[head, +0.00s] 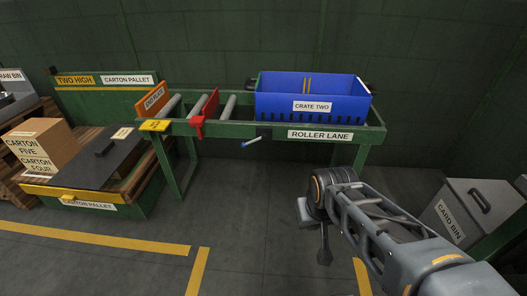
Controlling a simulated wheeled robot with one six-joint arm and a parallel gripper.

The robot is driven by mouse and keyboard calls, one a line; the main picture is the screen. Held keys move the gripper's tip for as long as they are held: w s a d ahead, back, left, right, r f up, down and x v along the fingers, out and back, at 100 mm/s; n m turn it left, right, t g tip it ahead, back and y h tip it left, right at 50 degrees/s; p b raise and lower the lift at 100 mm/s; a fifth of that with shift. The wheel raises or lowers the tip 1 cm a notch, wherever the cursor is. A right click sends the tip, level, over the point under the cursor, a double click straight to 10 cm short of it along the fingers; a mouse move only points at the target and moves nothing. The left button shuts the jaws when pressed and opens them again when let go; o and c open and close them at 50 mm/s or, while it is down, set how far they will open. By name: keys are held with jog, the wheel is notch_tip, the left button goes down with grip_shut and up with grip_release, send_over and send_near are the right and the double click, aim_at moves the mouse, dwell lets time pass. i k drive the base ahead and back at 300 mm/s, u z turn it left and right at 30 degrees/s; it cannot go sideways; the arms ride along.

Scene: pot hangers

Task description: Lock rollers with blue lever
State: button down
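The roller lane (320,135) is a green frame with grey rollers at the back wall. The blue crate labelled CRATE TWO (312,96) sits on the lane's right part. My gripper (324,257) appears to hang down at the end of my arm, in front of the lane and apart from the lever. It is small and dark, so its fingers are unclear.
A red stop (203,114) and an orange end plate (154,98) stand at the lane's left end. A carton pallet (90,208) and cartons (42,145) are at left. A grey card bin (474,211) is at right. The floor before the lane is clear.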

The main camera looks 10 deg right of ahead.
aim_at(264, 136)
jog(key=z, duration=0.9)
jog(key=i, duration=1.05)
jog(key=u, duration=2.55)
